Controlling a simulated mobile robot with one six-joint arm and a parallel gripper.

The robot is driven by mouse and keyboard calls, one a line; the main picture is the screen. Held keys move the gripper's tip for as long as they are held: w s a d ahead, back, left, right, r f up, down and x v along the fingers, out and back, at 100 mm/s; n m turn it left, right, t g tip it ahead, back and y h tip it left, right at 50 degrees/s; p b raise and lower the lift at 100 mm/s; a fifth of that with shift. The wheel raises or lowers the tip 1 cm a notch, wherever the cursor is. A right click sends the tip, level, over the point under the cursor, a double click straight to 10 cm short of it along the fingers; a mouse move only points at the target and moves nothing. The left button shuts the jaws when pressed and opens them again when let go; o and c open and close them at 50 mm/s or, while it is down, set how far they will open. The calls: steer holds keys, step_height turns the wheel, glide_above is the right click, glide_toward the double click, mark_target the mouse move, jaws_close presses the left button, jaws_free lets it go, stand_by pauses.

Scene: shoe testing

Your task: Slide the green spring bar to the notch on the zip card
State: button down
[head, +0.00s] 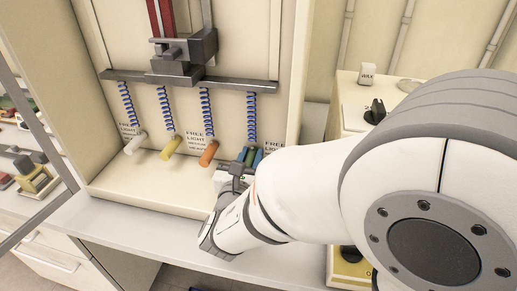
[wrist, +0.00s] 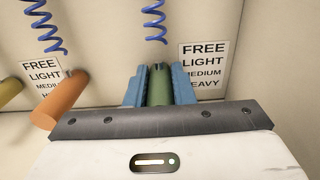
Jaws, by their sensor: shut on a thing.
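The green spring bar (head: 249,156) is the rightmost of a row of coloured bars under blue coil springs. In the wrist view the green bar (wrist: 160,86) stands between my gripper's two blue fingers (wrist: 160,90), which are shut on its sides. My gripper (head: 248,157) also shows in the head view, reaching in from the right. A printed card (wrist: 203,68) reading FREE, LIGHT, MEDIUM, HEAVY is on the panel right of the green bar. No notch can be made out, and I cannot tell which card is the zip card.
The orange bar (head: 208,153) is left of the green one, with yellow (head: 171,147) and white (head: 135,143) bars further left. A grey rail (head: 185,82) runs above the springs. A cream box with a black knob (head: 375,112) stands at right.

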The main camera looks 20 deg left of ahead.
steer(key=c, duration=1.2)
jaws_free()
steer(key=shift+c, duration=0.2)
steer(key=shift+s, duration=0.1)
steer(key=s, duration=0.5)
steer(key=s+d, duration=0.1)
steer(key=s, duration=0.1)
steer(key=shift+s, duration=0.3)
